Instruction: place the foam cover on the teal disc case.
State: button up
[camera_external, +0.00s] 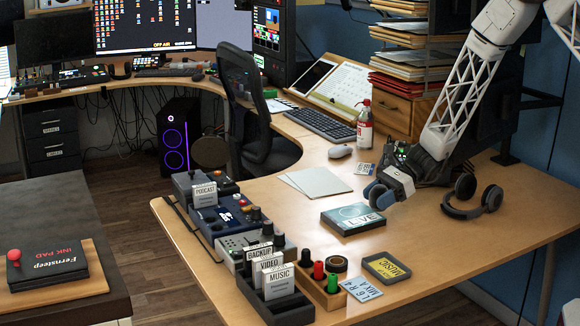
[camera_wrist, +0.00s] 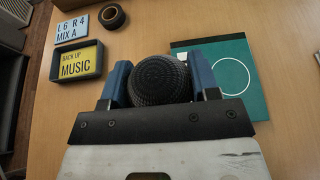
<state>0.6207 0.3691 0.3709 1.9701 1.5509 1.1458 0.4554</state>
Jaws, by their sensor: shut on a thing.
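The foam cover (camera_wrist: 160,78) is a dark, round, mesh-textured ball. My gripper (camera_wrist: 160,84) has its two blue fingers shut on either side of it. The teal disc case (camera_wrist: 259,92) lies flat beyond and to the right of the fingers in the wrist view, with a white ring on its face. In the external view the disc case (camera_external: 352,219) lies on the desk, and my gripper (camera_external: 380,194) is just above and behind its right side. The foam cover cannot be made out there. In the wrist view the fingers and cover hide part of the case's left edge.
A dark MUSIC tray (camera_external: 387,267), a MIX A card (camera_external: 360,289) and a tape roll (camera_external: 336,264) lie toward the front edge. Headphones (camera_external: 474,197) lie to the right. White sheets (camera_external: 318,181) lie behind the case. Consoles (camera_external: 225,217) line the left edge.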

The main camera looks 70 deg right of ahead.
send_over(351, 216)
jog(key=shift+f, duration=0.35)
jog(key=shift+f, duration=0.1)
jog(key=shift+f, duration=1.7)
jog(key=o, duration=0.9)
jog(key=shift+f, duration=0.1)
